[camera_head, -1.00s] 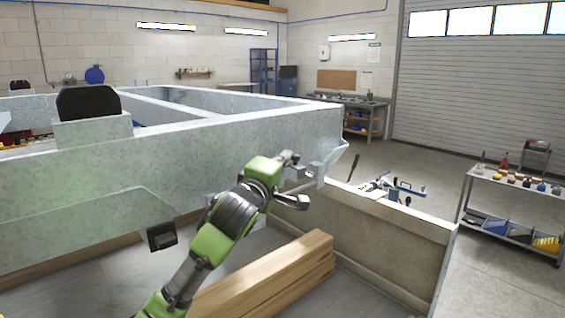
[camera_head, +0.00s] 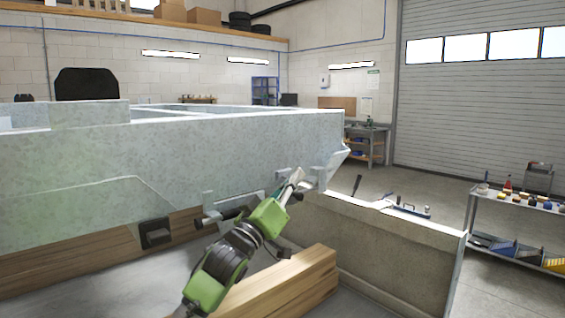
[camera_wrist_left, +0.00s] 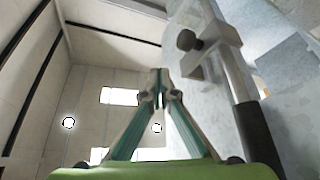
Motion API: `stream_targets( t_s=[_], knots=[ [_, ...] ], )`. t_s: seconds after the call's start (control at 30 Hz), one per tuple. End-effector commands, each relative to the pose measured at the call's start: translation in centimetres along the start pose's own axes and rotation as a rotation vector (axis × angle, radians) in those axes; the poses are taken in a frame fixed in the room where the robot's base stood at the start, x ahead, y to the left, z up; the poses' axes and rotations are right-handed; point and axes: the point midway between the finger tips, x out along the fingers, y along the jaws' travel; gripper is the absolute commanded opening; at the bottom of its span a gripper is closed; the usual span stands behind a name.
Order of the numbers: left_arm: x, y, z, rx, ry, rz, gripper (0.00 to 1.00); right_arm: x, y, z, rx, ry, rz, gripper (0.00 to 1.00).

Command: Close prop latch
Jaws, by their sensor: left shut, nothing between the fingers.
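The trailer frame (camera_head: 150,155) is a pale grey metal box section across the left half of the head view. On its side is a grey latch fitting (camera_head: 250,201) with a rod and dark grip, partly behind my left arm. In the left wrist view, a metal bracket (camera_wrist_left: 212,50) with a dark knob and a black-gripped rod (camera_wrist_left: 257,135) shows right of my fingers. I cannot tell the latch's exact position. My left gripper (camera_head: 297,176) is shut and empty, pointing up near the frame's right end; its fingertips also meet in the wrist view (camera_wrist_left: 158,82). My right gripper is out of view.
A low beige panel (camera_head: 385,250) stands right of the frame's end, with tools behind it. Wooden beams (camera_head: 285,285) lie below my left arm. A tool cart (camera_head: 515,205) is at the right. Open floor lies between the panel and the shutter.

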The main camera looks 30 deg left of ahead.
Motion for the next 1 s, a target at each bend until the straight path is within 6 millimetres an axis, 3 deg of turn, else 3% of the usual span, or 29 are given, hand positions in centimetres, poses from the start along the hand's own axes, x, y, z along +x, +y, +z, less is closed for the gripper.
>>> stream_targets(
  t_s=[0.4,1.0],
  knots=[
    [-1.1,-1.2,2.0,-0.004,-0.001,-0.003,0.00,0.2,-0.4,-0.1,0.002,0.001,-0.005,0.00],
    [-1.6,-2.4,3.2,-0.003,-0.003,-0.003,0.00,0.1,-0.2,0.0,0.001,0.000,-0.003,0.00]
  ],
)
